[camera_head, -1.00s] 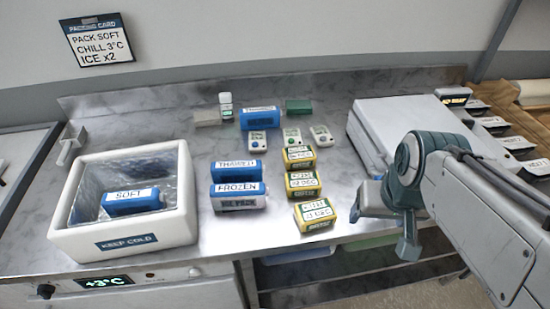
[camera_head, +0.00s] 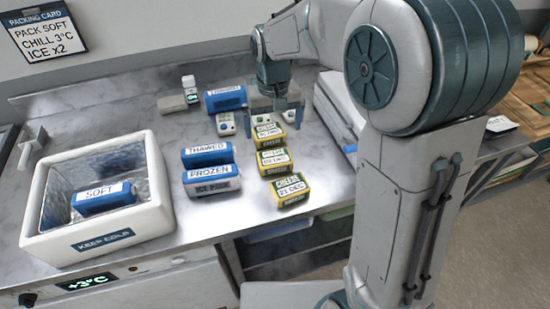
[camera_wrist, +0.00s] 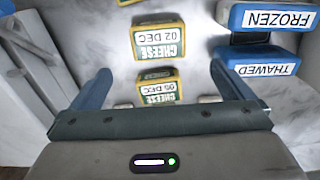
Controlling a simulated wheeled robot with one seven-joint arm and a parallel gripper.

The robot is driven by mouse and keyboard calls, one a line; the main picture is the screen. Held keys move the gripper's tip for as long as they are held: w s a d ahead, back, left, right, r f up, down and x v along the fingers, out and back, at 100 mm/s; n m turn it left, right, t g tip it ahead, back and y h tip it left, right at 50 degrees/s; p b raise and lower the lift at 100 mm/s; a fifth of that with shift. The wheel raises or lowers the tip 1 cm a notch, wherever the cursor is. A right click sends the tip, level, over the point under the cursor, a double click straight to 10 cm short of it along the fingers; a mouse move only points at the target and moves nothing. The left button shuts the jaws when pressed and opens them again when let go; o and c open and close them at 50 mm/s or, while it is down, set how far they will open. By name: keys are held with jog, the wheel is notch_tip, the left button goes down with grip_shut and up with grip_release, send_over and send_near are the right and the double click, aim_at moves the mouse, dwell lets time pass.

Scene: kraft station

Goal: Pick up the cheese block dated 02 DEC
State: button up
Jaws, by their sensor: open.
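The cheese block dated 02 DEC (camera_wrist: 160,38) is yellow and dark green with a white label. It is the middle block of a row of three on the counter, and in the head view (camera_head: 273,162) its date is hard to read. The front block (camera_head: 290,190) reads 21 DEC. The back block (camera_head: 268,136) appears as 09 DEC in the wrist view (camera_wrist: 157,88). My gripper (camera_head: 275,103) is open and empty, above the counter near the back block. In the wrist view its blue fingers (camera_wrist: 162,82) stand wide apart, with the 02 DEC block beyond them.
Blue THAWED (camera_head: 207,154) and FROZEN (camera_head: 211,179) packs lie left of the cheese row. A white cooler box (camera_head: 158,205) holding a SOFT pack (camera_head: 103,197) stands further left. Bare counter lies in front.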

aim_at(275, 157)
notch_tip(275, 157, down, 8)
jog(key=shift+d+r+p, duration=0.1)
jog(key=shift+p, duration=0.2)
jog(key=shift+w+f+p, duration=0.15)
jog(key=shift+f+p, duration=0.2)
jog(key=shift+f, duration=1)
jog(key=shift+w+f+p, duration=0.1)
jog(key=shift+f+p, duration=0.25)
jog(key=shift+f, duration=0.95)
jog(key=c, duration=0.9)
